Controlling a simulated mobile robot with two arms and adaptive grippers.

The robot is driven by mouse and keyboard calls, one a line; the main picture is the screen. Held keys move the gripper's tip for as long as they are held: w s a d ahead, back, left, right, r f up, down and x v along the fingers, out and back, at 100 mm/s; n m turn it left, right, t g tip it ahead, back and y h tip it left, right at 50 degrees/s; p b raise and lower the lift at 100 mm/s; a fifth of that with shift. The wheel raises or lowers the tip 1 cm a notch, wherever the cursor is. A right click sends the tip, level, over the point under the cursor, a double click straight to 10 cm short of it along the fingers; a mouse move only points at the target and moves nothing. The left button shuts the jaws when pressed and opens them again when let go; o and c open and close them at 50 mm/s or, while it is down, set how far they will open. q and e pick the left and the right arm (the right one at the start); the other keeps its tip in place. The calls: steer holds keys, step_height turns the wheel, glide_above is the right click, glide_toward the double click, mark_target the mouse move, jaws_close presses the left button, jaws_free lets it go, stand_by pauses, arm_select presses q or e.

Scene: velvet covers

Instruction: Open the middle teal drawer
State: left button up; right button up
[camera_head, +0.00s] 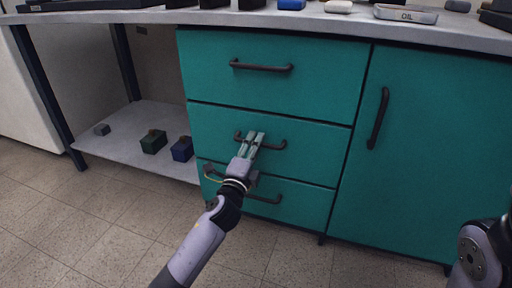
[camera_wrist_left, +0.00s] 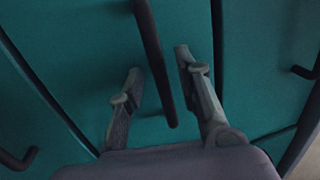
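The middle teal drawer (camera_head: 312,146) is closed, flush with the drawers above and below it. Its dark bar handle (camera_head: 272,146) runs across its front. My left gripper (camera_head: 256,137) is at this handle, near its middle. In the left wrist view the gripper (camera_wrist_left: 158,64) is open, with the handle (camera_wrist_left: 155,60) passing between its two fingers. A gap shows on each side of the bar, nearer the right finger. Whether a finger touches the bar I cannot tell. My right gripper is not in view; only part of my right arm shows at the lower right.
The top drawer (camera_head: 315,85) and bottom drawer (camera_head: 300,208) are closed. A teal cupboard door (camera_head: 440,150) stands to the right. The grey countertop (camera_head: 330,26) carries several items, including an OIL tray (camera_head: 405,14). A low shelf (camera_head: 120,155) at left holds small boxes. The tiled floor is clear.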

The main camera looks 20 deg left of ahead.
arm_select(q)
steer(key=shift+w+r, duration=0.15)
steer(key=shift+w, duration=0.35)
steer(key=shift+c, duration=0.5)
jaws_close()
